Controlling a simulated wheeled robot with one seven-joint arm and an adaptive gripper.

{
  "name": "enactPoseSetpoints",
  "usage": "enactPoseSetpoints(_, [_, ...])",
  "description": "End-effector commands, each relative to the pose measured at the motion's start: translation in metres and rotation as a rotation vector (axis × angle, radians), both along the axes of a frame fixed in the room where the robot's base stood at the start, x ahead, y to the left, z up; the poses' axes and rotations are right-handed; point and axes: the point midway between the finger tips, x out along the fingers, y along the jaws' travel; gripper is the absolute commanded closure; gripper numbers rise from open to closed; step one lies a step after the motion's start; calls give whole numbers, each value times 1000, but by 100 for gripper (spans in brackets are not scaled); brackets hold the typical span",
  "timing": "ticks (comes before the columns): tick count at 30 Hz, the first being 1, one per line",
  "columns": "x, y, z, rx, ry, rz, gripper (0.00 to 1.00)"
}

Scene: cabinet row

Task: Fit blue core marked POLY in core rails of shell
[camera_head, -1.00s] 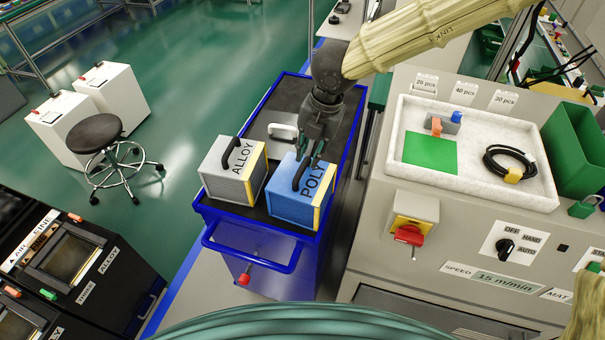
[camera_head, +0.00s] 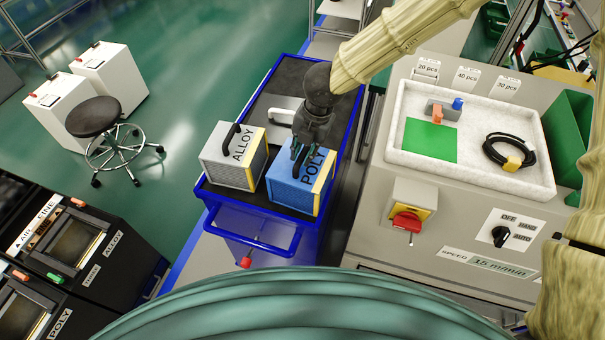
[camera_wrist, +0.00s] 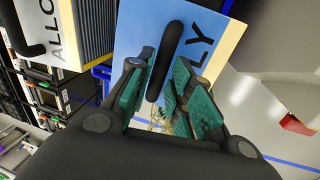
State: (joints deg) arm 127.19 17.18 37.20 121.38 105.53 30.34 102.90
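The blue core marked POLY (camera_head: 293,190) stands on the blue cart, beside the grey ALLOY core. Its black handle (camera_wrist: 166,60) is on top and shows in the wrist view. My gripper (camera_head: 303,158) is pointed down over the POLY core. In the wrist view its teal-padded fingers (camera_wrist: 163,85) lie one on each side of the handle, very near it. I cannot tell whether they press on it. The POLY core still rests on the cart top. I cannot make out the shell or its core rails in these views.
The grey ALLOY core (camera_head: 231,160) is close on the left. The cart (camera_head: 246,222) has a blue rim and a front push bar. A grey machine cabinet (camera_head: 400,180) with a white tray (camera_head: 393,125) stands at right. Black units (camera_head: 70,255) are at lower left, a stool (camera_head: 95,117) beyond.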

Motion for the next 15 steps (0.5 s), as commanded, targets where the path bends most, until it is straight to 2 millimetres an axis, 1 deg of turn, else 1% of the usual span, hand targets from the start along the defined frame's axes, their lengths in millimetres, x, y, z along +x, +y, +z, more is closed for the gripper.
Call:
enactPoseSetpoints(3, [1, 2, -13, -2, 1, 1, 79])
enactPoseSetpoints(6, [1, 4, -21, -2, 1, 2, 79])
enactPoseSetpoints(9, [1, 4, -25, -1, 0, 0, 79])
enactPoseSetpoints(15, [2, 4, -26, 0, 0, 0, 79])
